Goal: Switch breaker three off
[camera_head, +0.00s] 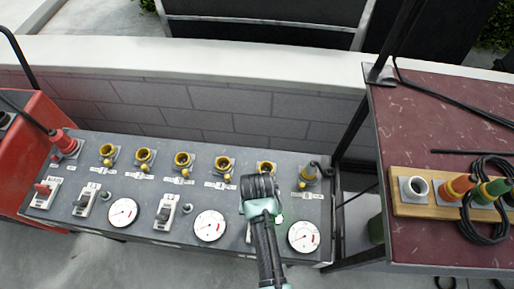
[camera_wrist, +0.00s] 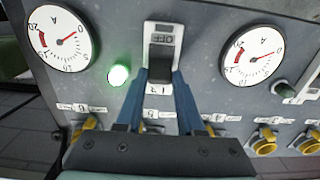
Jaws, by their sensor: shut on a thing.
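The breaker panel (camera_head: 140,205) is a grey sloped console with a row of breaker switches. The rightmost breaker sits behind my gripper (camera_head: 256,215) in the head view. In the wrist view it is a white plate (camera_wrist: 163,33) with a black toggle (camera_wrist: 161,66). The blue fingers of my gripper (camera_wrist: 160,80) are shut on this toggle, one on each side. A lit green lamp (camera_wrist: 119,75) is beside it. The number label under the toggle is not clearly readable.
Round gauges (camera_head: 210,225) (camera_head: 303,236) flank the gripped breaker. Yellow sockets (camera_head: 183,160) line the panel's back, with a plugged cable at its right end. A dark red table (camera_head: 440,120) with a wooden connector board (camera_head: 400,208) and coiled cable stands at right.

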